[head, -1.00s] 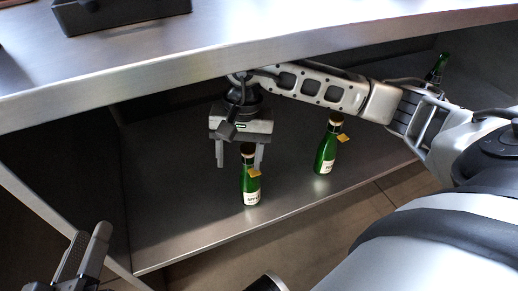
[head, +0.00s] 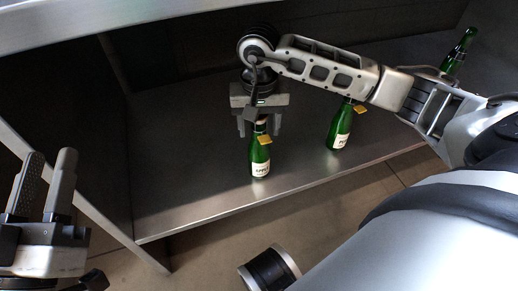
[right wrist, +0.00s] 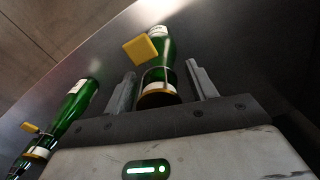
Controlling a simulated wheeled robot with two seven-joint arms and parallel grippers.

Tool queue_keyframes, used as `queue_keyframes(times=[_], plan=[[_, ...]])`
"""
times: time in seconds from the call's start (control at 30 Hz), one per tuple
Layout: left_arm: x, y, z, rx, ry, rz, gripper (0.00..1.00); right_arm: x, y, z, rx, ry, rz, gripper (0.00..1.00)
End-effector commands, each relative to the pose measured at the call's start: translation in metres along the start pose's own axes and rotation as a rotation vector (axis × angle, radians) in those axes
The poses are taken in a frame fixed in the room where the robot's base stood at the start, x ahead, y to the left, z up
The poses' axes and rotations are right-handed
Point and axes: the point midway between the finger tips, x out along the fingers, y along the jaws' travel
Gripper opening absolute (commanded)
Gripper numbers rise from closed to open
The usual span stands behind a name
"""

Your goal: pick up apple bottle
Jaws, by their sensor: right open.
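The apple bottle (head: 258,157) is green with a white label, a gold-brown top and a yellow tag. It stands upright on the metal shelf near its front edge. My right gripper (head: 259,124) points down over it, open, with a finger on each side of its top. In the right wrist view, the apple bottle (right wrist: 163,50) shows between the two separated fingers (right wrist: 161,83), with a gap visible on both sides. My left gripper (head: 42,185) is open and empty at the left of the head view, far from the bottle.
A second green bottle (head: 340,128) with a yellow tag stands to the right, partly behind my right arm; a bottle also shows at left in the right wrist view (right wrist: 72,105). A third bottle (head: 459,52) stands farther back right. The shelf (head: 190,190) is bare left of the apple bottle.

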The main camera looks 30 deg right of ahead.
Motion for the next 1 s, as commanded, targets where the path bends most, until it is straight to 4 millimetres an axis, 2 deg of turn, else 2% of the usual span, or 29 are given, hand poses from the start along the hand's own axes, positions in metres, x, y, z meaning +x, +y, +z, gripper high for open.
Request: queue_keyframes(times=[0.03, 0.07, 0.2, 0.23, 0.27, 0.57, 0.77, 1.0], plan=[[0.0, 0.0, 0.0, -0.001, -0.001, 0.0, 0.36, 0.0, 0.0, 0.0, 0.0, 0.0, 0.0, 0.57], [0.0, 0.0, 0.0, -0.001, -0.001, 0.0, 0.36, 0.0, 0.0, 0.0, 0.0, 0.0, 0.0, 0.51], [0.0, 0.0, 0.0, -0.002, -0.002, 0.0, 0.36, 0.0, 0.0, 0.0, 0.0, 0.0, 0.0, 0.12], [0.0, 0.0, 0.0, -0.002, -0.002, 0.0, 0.36, 0.0, 0.0, 0.0, 0.0, 0.0, 0.0, 0.04], [0.0, 0.0, 0.0, -0.002, -0.002, 0.0, 0.36, -0.001, 0.0, 0.0, 0.0, 0.0, 0.0, 0.0], [0.0, 0.0, 0.0, -0.002, -0.002, 0.0, 0.36, -0.002, -0.001, 0.0, 0.0, 0.001, -0.002, 0.0], [0.001, 0.001, -0.001, -0.028, -0.022, 0.0, 0.36, -0.009, 0.001, 0.0, 0.003, 0.002, -0.002, 0.0], [-0.01, 0.002, 0.023, -0.167, -0.154, -0.047, 0.36, -0.025, 0.004, -0.001, 0.008, 0.002, -0.003, 0.0]])
